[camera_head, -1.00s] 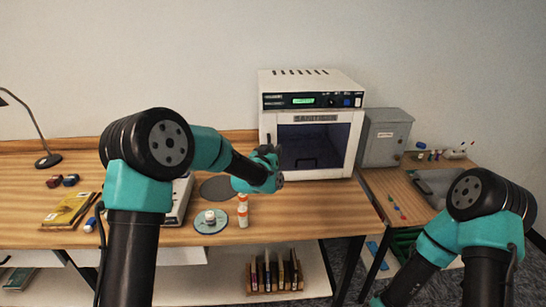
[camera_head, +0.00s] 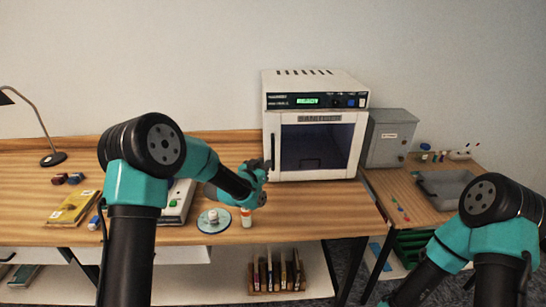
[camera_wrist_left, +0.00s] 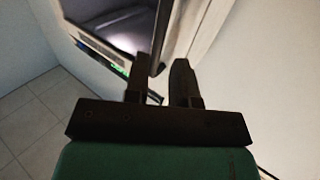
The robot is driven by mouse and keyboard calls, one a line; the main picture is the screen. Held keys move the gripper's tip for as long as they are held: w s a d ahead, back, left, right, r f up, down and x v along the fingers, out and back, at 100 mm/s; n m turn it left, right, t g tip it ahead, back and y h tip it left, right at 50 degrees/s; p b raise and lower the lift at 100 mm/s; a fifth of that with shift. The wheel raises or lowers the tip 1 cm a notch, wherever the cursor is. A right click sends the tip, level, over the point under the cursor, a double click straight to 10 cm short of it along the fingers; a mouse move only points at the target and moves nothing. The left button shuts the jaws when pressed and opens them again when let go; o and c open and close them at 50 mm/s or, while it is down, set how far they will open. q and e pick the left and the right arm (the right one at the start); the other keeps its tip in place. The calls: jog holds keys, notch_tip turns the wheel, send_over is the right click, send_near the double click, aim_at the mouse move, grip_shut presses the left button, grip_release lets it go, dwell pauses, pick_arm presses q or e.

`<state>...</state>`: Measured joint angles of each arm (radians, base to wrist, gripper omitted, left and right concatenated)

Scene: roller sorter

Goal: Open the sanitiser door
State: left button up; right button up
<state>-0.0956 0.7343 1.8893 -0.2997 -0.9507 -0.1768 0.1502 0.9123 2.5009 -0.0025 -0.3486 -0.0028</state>
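The sanitiser (camera_head: 316,88) is a white box on the table with a lit green display. Its dark-windowed door (camera_head: 318,148) looks closed in the head view. My left gripper (camera_head: 262,167) is beside the door's lower left edge. In the left wrist view its two fingers (camera_wrist_left: 160,68) stand apart, and a dark bar-like edge of the sanitiser (camera_wrist_left: 160,50) shows in line with the gap between them. I cannot tell whether they touch it. The sanitiser's green-lit panel (camera_wrist_left: 113,66) also shows there. My right gripper is below the head view.
A small white bottle with an orange band (camera_head: 246,217) stands below my left gripper, beside a round blue-grey dish (camera_head: 204,226). A grey metal box (camera_head: 387,150) stands right of the sanitiser. A grey tray (camera_head: 432,190) lies farther right.

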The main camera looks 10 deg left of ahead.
aim_at(273, 168)
pick_arm(q)
jog(key=shift+x, duration=3.5)
grip_shut()
